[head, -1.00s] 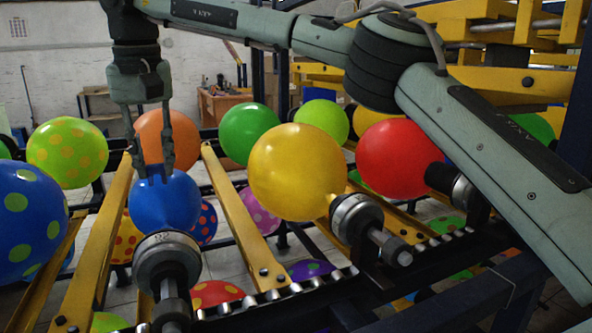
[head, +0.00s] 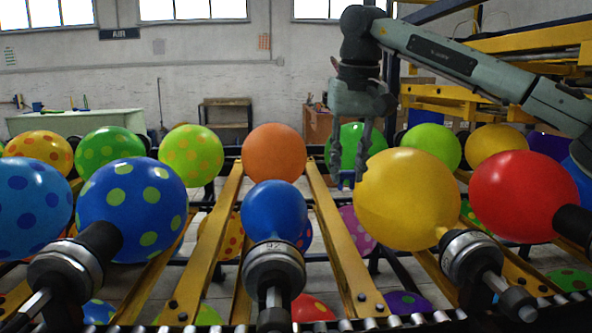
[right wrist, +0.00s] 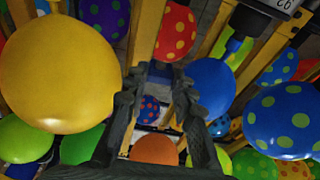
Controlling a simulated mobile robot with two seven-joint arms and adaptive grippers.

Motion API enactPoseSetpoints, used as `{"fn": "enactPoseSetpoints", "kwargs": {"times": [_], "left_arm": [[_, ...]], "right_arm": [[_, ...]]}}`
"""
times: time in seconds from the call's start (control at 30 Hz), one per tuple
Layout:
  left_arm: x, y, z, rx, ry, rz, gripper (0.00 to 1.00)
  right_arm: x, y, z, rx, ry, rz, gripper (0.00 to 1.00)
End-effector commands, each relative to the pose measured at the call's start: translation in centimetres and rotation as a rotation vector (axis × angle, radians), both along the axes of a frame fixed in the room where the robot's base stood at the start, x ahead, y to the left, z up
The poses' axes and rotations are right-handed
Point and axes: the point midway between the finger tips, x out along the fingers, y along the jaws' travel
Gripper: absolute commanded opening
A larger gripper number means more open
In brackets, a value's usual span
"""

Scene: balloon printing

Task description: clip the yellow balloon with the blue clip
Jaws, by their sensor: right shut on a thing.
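The yellow balloon (head: 412,200) sits inflated on a metal nozzle at the right of the head view. It also shows large at the left of the right wrist view (right wrist: 58,75). My right gripper (head: 350,182) hangs fingers-down just left of the yellow balloon and partly behind its edge. In the right wrist view its fingers (right wrist: 160,72) lie between the yellow balloon and a plain blue one. The gripper is shut on a small bluish piece at the fingertips, the blue clip; its shape is hard to make out. My left gripper is out of view.
The blue balloon (head: 274,214) stands on the nozzle to the left, and a red balloon (head: 524,196) is close on the right. Yellow rails (head: 343,235) run between the nozzles. An orange balloon (head: 273,153) and several others stand in the row behind.

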Motion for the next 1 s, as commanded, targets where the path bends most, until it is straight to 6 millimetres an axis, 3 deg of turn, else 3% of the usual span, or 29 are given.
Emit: {"fn": "enactPoseSetpoints", "kwargs": {"times": [0.03,0.2,0.43,0.63,1.0], "left_arm": [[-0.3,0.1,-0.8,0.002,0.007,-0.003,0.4],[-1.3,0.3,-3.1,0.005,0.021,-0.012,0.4],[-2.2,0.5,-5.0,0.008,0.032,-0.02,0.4],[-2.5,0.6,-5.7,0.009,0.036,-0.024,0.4],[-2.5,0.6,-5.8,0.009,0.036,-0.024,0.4]], "right_arm": [[-0.2,-2.6,0.0,0.004,-0.007,-0.004,0.01],[-1.2,-10.0,0.4,0.005,-0.038,-0.013,0.01],[-3.0,-17.2,0.9,0.003,-0.067,-0.042,0.01],[-3.9,-19.6,1.2,0.002,-0.077,-0.054,0.01],[-3.4,-19.8,-0.3,0.004,-0.077,-0.054,0.01]]}}
